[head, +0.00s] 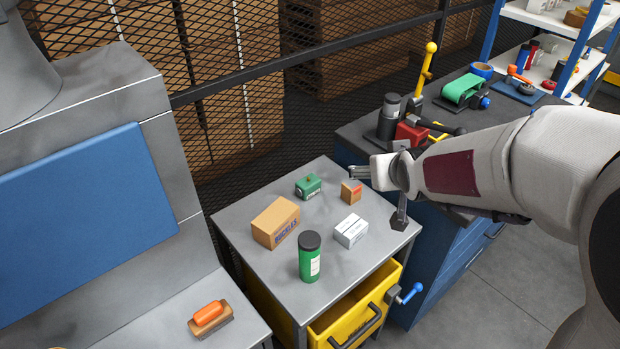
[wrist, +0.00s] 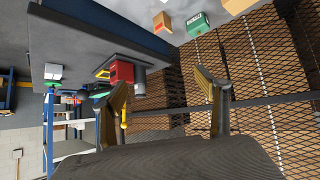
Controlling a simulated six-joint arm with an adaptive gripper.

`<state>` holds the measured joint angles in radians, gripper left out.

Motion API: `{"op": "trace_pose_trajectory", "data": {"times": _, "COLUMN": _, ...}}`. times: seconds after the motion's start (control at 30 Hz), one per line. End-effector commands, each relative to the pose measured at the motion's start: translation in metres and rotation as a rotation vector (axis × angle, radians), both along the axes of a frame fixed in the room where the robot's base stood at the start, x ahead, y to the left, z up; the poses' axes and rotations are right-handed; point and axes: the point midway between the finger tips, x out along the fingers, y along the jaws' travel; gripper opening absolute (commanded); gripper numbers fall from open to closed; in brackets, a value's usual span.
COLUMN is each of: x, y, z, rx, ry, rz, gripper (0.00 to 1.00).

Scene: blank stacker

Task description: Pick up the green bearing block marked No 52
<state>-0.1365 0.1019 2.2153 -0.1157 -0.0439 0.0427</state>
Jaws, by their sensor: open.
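The green block (head: 309,186) sits on the grey top of the small cabinet (head: 350,275), near its back edge. It has a white label whose marking is too small to read. In the wrist view the green block (wrist: 198,25) shows at the top, beyond the fingers. My gripper (head: 376,197) is at the cabinet's right side, right of the green block and apart from it. In the wrist view my gripper (wrist: 166,80) has its two fingers spread with nothing between them.
A small orange-brown box (head: 351,192) stands between the green block and my gripper. A white box (head: 351,231), a larger cardboard box (head: 275,222) and a green canister with a black lid (head: 310,258) share the top. Mesh fencing (head: 235,80) rises behind. A dark workbench (head: 365,135) stands right.

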Motion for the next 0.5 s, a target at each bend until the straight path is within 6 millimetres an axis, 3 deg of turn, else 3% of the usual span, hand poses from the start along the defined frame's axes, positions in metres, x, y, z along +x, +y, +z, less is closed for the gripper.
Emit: {"op": "trace_pose_trajectory", "data": {"times": 0.5, "x": 0.075, "y": 0.054, "z": -0.063, "rx": 0.037, "ry": -0.115, "rz": 0.096, "gripper": 0.74}}
